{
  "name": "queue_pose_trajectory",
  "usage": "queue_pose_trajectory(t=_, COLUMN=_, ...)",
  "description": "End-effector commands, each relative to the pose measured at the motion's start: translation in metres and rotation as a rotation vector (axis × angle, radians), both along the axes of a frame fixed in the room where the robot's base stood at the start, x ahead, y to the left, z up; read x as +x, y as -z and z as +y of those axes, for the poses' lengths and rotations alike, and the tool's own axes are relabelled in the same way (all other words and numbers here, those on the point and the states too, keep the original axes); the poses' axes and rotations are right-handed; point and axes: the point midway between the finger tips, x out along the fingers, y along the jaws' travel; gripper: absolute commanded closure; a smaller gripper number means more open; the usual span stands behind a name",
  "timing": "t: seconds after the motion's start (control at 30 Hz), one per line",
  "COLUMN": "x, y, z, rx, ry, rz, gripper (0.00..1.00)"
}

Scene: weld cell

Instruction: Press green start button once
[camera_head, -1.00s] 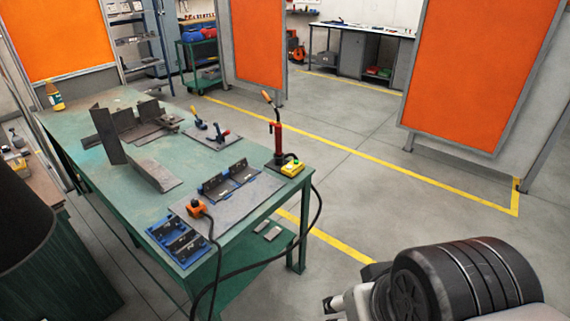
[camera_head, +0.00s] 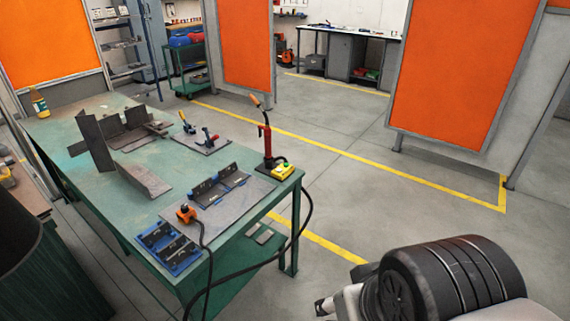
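A yellow control box (camera_head: 284,173) sits on the right corner of the green table, beside the red upright of a torch stand. A small green button (camera_head: 281,160) shows on top of it. A black cable runs from this corner down past the table edge. My arm fills the lower right of the picture, in front of and to the right of the table. A small light part with a dark tip (camera_head: 325,306) shows at its left end, possibly my gripper. Its fingers cannot be made out. It is well apart from the control box.
Orange screens (camera_head: 455,70) stand behind. The floor right of the table is clear, with yellow lines.

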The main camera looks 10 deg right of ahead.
Motion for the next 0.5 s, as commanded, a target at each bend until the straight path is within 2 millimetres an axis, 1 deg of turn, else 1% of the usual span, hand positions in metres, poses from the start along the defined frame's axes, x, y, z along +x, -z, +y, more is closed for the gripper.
queue_pose_trajectory(t=0.03, x=0.0, y=0.0, z=0.0, rx=0.0, ry=0.0, rz=0.0, gripper=0.57)
queue_pose_trajectory(t=0.07, x=0.0, y=0.0, z=0.0, rx=0.0, ry=0.0, rz=0.0, gripper=0.59)
queue_pose_trajectory(t=0.5, x=0.0, y=0.0, z=0.0, rx=0.0, ry=0.0, rz=0.0, gripper=0.88)
